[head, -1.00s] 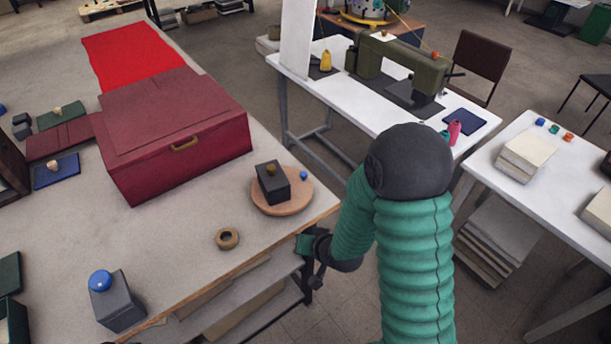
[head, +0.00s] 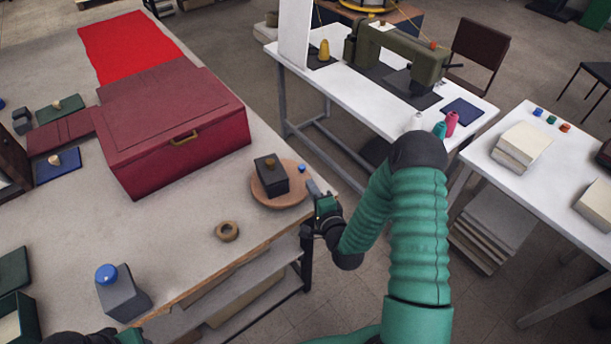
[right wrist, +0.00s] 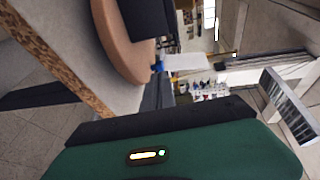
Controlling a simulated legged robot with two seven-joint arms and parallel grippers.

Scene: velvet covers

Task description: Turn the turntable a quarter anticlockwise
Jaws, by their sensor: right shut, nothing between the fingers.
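The turntable (head: 293,192) is a round tan disc near the table's right corner. A dark box (head: 272,180) with a brass knob stands on it, and a small blue peg (head: 302,168) is at its far right rim. My right gripper (head: 312,187) is shut and empty, just right of the disc by the table edge. I cannot tell whether it touches the rim. The right wrist view shows the disc (right wrist: 118,45), the box (right wrist: 147,18) and the peg (right wrist: 157,66) beyond the gripper. My left gripper (head: 130,337) shows only partly at the bottom edge; its fingers are hidden.
A large maroon box (head: 178,150) stands left of the turntable. A wooden ring (head: 227,231) and a grey block with a blue knob (head: 122,298) are nearer on the table (head: 180,235). A white sewing table (head: 375,110) stands behind, across a floor gap.

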